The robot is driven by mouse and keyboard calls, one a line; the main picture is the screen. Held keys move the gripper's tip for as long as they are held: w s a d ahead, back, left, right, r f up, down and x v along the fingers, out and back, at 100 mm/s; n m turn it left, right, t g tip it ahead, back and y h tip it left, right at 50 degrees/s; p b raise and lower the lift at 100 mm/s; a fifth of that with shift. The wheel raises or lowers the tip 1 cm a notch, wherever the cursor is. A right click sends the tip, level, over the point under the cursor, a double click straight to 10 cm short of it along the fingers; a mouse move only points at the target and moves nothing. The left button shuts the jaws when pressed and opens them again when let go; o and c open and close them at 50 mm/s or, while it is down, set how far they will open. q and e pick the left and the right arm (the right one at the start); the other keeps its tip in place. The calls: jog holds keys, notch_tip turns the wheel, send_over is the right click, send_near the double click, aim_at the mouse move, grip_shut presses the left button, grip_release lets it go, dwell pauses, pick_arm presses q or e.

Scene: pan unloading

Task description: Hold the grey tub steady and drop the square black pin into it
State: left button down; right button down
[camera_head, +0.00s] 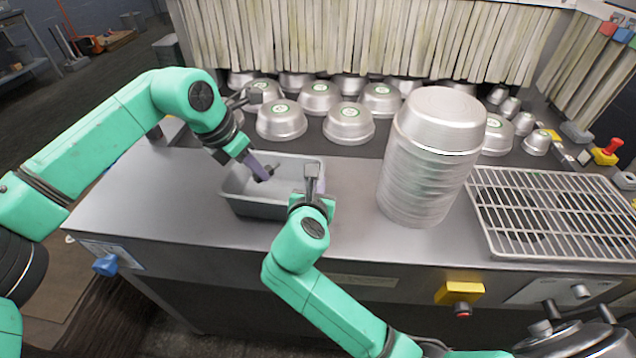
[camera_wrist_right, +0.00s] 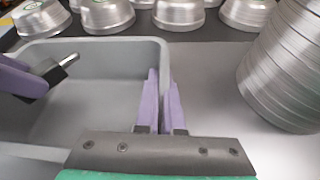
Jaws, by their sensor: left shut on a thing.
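The grey tub (camera_head: 255,208) stands on the steel counter, and its inside and right wall show in the right wrist view (camera_wrist_right: 105,105). My left gripper (camera_head: 262,174) is over the tub's inside, shut on the square black pin (camera_head: 271,171). In the right wrist view the pin (camera_wrist_right: 58,70) shows a dark body and a bright metal end, sticking out of the purple fingers. My right gripper (camera_head: 318,184) is at the tub's right wall. Its fingers (camera_wrist_right: 162,78) straddle that wall, one inside and one outside, close together. The tub's floor looks empty where it shows.
A tall stack of metal pans (camera_head: 428,160) stands right of the tub. A wire rack (camera_head: 555,215) lies further right. Several upturned pans (camera_head: 348,122) sit behind on a dark belt, before a strip curtain (camera_head: 370,40). The counter (camera_head: 150,205) left of the tub is clear.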

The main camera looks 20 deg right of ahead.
pick_arm(q)
jog(key=c, duration=0.7)
grip_release()
jog(key=shift+o, duration=0.2)
jog(key=v, duration=1.2)
